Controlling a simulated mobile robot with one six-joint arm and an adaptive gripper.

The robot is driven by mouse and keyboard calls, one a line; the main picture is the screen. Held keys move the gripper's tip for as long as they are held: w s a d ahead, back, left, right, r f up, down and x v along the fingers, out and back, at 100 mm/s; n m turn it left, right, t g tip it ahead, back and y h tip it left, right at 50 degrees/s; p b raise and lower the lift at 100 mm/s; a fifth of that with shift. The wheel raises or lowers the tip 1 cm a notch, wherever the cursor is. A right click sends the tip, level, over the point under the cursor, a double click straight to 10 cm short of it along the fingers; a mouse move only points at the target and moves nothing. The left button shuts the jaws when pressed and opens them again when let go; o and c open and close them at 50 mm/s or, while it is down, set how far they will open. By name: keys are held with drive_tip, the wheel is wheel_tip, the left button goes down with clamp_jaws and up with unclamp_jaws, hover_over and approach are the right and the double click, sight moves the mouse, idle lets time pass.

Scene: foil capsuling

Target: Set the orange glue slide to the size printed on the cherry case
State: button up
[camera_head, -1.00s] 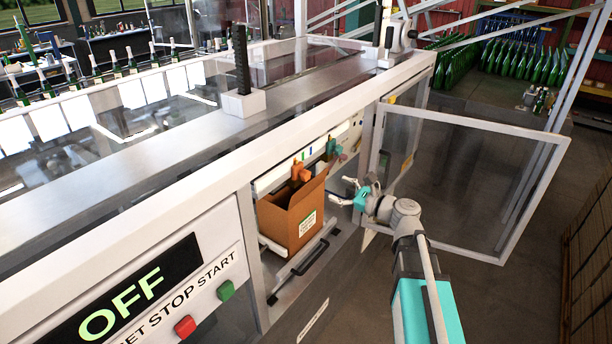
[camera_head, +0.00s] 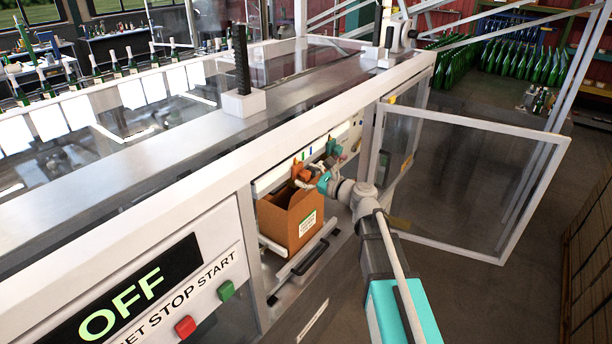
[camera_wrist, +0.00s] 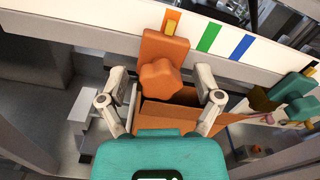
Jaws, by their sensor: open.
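The orange glue slide (camera_wrist: 164,52) sits on a white rail (camera_wrist: 90,20) in the wrist view, with a lobed orange knob (camera_wrist: 160,82) on its front. An orange-yellow mark shows on the rail at its top, with green and blue marks to the right. My gripper (camera_wrist: 158,92) is open, one finger on each side of the knob, apart from it as far as I can tell. In the head view the slide (camera_head: 303,170) is partly hidden by my gripper (camera_head: 312,180). The brown cardboard case (camera_head: 290,222) stands below; its white label (camera_head: 307,223) is too small to read.
A teal slide (camera_wrist: 292,88) is on the same rail to the right. A glass door (camera_head: 475,180) stands open right of my arm. The case sits on a shelf with a black handle (camera_head: 308,258). The machine panel (camera_head: 130,295) reads OFF.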

drive_tip(key=shift+c, duration=0.2)
clamp_jaws()
drive_tip(key=w+d, duration=0.2)
drive_tip(key=w, duration=0.1)
drive_tip(key=shift+w+d, duration=0.2)
idle(0.3)
drive_tip(key=shift+o, duration=0.2)
unclamp_jaws()
drive_tip(key=shift+s, duration=0.1)
drive_tip(key=v, duration=1.2)
